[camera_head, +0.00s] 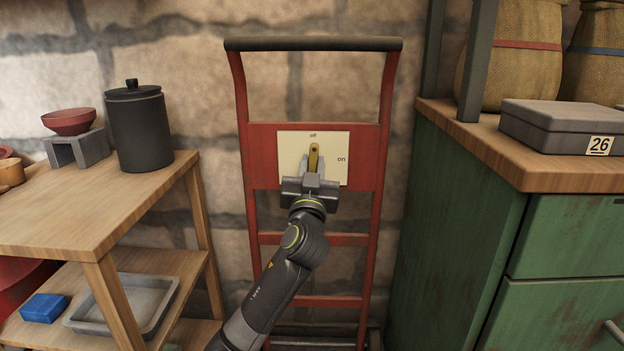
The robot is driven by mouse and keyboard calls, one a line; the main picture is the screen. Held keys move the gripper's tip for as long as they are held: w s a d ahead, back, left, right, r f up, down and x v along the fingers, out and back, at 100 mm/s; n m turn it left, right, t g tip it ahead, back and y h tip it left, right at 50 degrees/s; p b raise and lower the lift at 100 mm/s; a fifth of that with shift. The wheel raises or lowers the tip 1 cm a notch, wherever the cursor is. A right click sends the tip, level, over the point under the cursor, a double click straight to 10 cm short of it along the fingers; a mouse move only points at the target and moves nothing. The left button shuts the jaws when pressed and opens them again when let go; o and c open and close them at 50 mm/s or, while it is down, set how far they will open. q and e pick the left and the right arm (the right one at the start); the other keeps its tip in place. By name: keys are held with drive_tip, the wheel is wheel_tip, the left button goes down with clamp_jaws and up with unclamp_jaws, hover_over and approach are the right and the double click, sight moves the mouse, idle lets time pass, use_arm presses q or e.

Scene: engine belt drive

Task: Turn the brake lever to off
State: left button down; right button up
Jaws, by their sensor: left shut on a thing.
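The brake lever (314,155) is a yellow handle on a cream plate (292,142) set in a red hand-truck-like frame (263,150). It stands upright and points up at the "off" label (313,135). The "on" label (341,159) is at the plate's right. My left gripper (311,178) is in front of the plate, shut on the lower part of the lever. Its jaws hide the lever's lower end. My right gripper is not in view.
A wooden shelf (60,205) with a dark lidded canister (138,125) and a red bowl (69,121) stands at left. A green cabinet (455,225) with a grey case (565,125) stands close at right. A stone wall is behind.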

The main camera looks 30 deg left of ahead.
use_arm(q)
drive_tip(key=shift+f+n+y+b, duration=0.1)
drive_tip(key=shift+n+y+b, duration=0.35)
drive_tip(key=shift+n, duration=0.35)
drive_tip(key=shift+g, duration=0.3)
drive_tip(key=c, duration=1.3)
unclamp_jaws()
drive_tip(key=p+v, duration=0.1)
drive_tip(key=v, duration=1.6)
drive_tip(key=shift+s+d+f+p, duration=0.1)
drive_tip(key=shift+f+p, duration=0.05)
drive_tip(key=shift+p, duration=0.15)
drive_tip(key=shift+d, duration=0.1)
